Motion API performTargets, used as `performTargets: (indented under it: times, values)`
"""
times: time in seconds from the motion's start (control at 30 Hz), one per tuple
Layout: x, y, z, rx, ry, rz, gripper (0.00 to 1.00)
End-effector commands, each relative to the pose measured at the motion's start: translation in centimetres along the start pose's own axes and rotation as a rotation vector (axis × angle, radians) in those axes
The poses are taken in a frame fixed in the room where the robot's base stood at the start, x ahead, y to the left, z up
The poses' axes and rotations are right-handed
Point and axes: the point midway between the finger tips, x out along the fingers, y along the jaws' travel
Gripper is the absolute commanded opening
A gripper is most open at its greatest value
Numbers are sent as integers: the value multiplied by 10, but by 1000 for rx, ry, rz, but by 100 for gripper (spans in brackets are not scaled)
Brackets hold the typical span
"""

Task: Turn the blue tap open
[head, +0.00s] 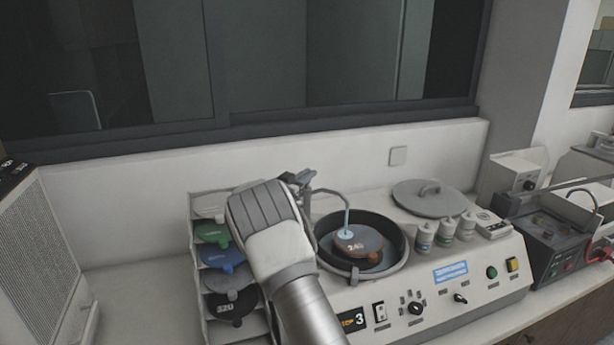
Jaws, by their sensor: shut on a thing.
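My gripper (301,181) is at the back left of the grinding and polishing machine, at the foot of the thin curved spout (330,191). My pale wrist and hand cover most of it. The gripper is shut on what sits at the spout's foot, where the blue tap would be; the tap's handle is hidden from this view. A light-blue streak (347,220), like water, runs from the spout's end down to the brown disc (358,242) marked 240 in the round black bowl (399,261).
A rack (196,267) of coloured discs stands left of my arm. A grey lid (431,195) and several small bottles (445,232) sit on the machine's right. A dark power unit (553,234) stands further right. The bench at left is clear.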

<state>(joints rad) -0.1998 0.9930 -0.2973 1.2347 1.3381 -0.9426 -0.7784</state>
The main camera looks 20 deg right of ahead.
Motion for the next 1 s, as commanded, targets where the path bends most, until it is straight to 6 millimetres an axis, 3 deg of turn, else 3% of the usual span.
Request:
performTargets:
  times: [0.37,1.0]
  values:
    - [0,1,4,0,0,-73,0]
    - [0,2,9,1,1,-381,0]
